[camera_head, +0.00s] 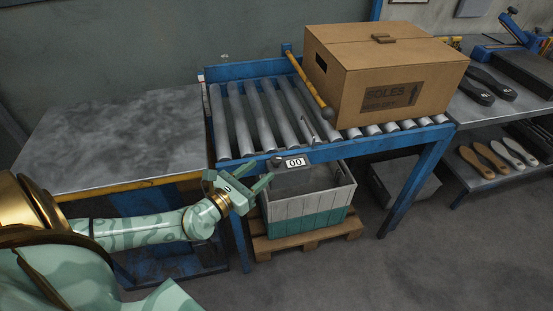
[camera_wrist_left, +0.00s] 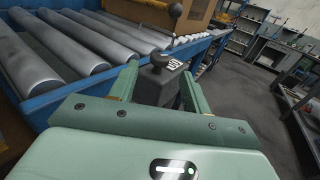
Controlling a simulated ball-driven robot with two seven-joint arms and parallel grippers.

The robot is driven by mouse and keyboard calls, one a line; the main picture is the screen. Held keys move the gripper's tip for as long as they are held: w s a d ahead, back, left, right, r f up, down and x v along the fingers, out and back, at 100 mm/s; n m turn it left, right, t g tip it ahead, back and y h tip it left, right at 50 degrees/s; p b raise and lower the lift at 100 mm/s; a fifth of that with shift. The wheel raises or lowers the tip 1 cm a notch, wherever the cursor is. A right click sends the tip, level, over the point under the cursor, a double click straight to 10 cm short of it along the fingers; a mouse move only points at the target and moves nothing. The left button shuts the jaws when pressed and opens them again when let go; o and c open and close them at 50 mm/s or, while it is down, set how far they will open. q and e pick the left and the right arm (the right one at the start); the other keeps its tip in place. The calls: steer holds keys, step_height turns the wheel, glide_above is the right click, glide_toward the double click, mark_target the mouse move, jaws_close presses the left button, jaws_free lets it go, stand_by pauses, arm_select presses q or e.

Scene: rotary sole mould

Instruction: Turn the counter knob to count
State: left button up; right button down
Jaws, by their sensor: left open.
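The counter (camera_head: 293,163) is a small dark box on the front rail of the roller conveyor, with a white display reading 00. Its dark round knob (camera_head: 276,161) is at its left end. In the left wrist view the knob (camera_wrist_left: 161,58) stands on the counter box (camera_wrist_left: 155,84), between and beyond my fingers. My left gripper (camera_head: 263,174) is open and empty, its fingertips close to the knob in the head view. Whether they touch it I cannot tell. My right gripper is not in view.
A cardboard box (camera_head: 375,85) stands on the roller conveyor (camera_head: 245,115), beside a yellow lever (camera_head: 308,85) with a dark ball. A grey and green crate (camera_head: 310,210) sits on a pallet below. A grey-topped table (camera_head: 115,135) is at left; shelves with soles are at right.

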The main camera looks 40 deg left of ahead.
mark_target(272, 162)
arm_select(q)
steer(key=w, duration=0.5)
steer(key=w+d, duration=0.1)
steer(key=w, duration=0.1)
steer(key=shift+w+b, duration=0.25)
steer(key=shift+b, duration=0.05)
steer(key=shift+c, duration=0.3)
steer(key=c, duration=0.9)
